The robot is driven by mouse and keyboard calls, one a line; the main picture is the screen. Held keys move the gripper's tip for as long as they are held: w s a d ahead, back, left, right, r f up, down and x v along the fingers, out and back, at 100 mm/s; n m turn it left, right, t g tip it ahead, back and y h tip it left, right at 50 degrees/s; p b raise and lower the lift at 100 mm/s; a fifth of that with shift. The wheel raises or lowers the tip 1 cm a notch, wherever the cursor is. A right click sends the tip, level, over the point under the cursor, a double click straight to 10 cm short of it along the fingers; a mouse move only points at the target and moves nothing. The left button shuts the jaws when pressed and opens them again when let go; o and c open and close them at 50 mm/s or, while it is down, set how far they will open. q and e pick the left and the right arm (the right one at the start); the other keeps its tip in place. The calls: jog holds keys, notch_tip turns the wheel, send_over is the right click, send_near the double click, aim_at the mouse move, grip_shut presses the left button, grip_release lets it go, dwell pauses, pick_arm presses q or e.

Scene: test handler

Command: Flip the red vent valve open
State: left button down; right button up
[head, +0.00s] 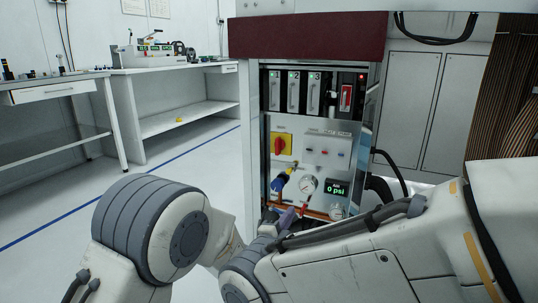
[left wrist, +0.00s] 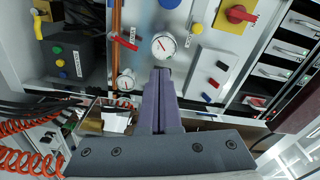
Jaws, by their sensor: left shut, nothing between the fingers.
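The red vent valve shows in the left wrist view as a small red lever (left wrist: 124,42) set across a copper pipe (left wrist: 116,20), slightly slanted. In the head view the lever is small and partly hidden, below the round gauge (head: 308,185). My left gripper (head: 288,214) is low in front of the panel. In the left wrist view its purple fingers (left wrist: 162,72) are shut and empty. Their tips are near the gauge (left wrist: 163,44), to the right of the lever and apart from it in the picture. My right gripper is not in view.
A yellow plate with a red rotary switch (head: 280,146) and a blue-handled valve (head: 279,182) sit near the gauge. A display (head: 338,188) reads 0 psi. Red coiled hoses (left wrist: 30,160) hang at the lower left of the left wrist view. Workbenches (head: 180,69) stand at the back left.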

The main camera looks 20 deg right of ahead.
pick_arm(q)
jog(key=s+a+r+n+g+y+p, duration=0.2)
jog(key=s+a+r+n+p, duration=0.1)
jog(key=r+p, duration=0.5)
jog(key=s+a+r+n+g+y+p, duration=0.2)
jog(key=s+a+r+n+p, duration=0.1)
jog(key=r+p, duration=0.5)
jog(key=shift+s+a+r+y+p, duration=0.25)
jog(key=shift+a+y+p, duration=0.15)
jog(key=shift+a, duration=0.4)
